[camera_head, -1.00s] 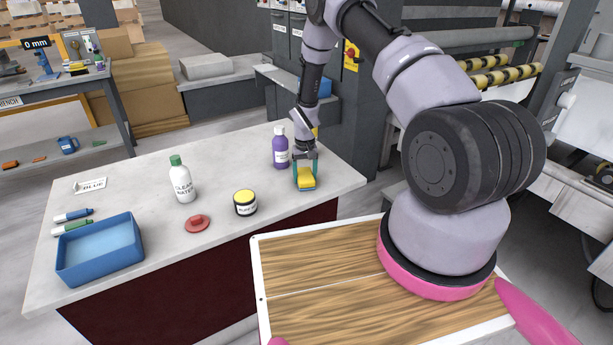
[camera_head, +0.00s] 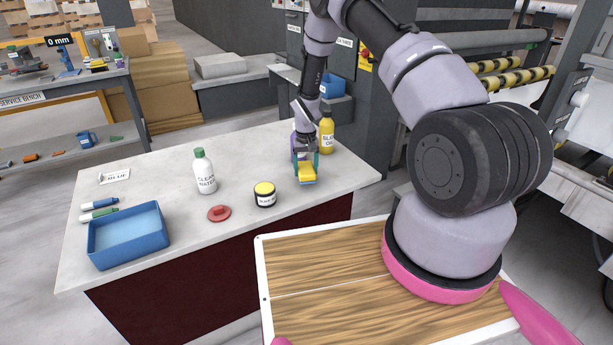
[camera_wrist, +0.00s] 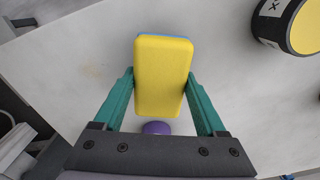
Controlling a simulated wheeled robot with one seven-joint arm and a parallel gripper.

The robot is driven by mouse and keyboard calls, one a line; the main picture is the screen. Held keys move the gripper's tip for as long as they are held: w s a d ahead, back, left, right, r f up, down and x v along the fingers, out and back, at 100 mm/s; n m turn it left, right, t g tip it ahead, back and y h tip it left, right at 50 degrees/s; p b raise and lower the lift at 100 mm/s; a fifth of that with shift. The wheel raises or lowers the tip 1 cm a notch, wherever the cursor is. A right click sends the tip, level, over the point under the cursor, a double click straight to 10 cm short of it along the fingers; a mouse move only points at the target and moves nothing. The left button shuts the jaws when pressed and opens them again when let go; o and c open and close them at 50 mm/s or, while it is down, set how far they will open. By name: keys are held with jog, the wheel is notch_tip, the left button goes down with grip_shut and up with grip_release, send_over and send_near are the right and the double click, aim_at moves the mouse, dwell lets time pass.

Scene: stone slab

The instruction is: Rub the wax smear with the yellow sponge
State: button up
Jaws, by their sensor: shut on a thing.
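My gripper (camera_head: 306,163) is shut on the yellow sponge (camera_head: 306,172), above the right part of the stone slab (camera_head: 240,150). In the wrist view the sponge (camera_wrist: 163,75) is gripped by its two long sides between the green fingers. Its yellow face is toward the camera and a blue layer shows at the far edge. I cannot tell whether it touches the slab. A faint yellowish mark, likely the wax smear (camera_wrist: 93,71), lies on the slab left of the sponge in the wrist view. I cannot make it out in the head view.
A black tin with a yellow lid (camera_head: 265,194) stands left of my gripper. A purple bottle (camera_head: 294,145) is mostly hidden behind it, a yellow bottle (camera_head: 327,137) behind right. A white bottle (camera_head: 204,172), red disc (camera_head: 219,213) and blue tray (camera_head: 128,237) are farther left.

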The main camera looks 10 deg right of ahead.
aim_at(306, 168)
jog(key=shift+a+r, duration=0.1)
jog(key=shift+r, duration=2.55)
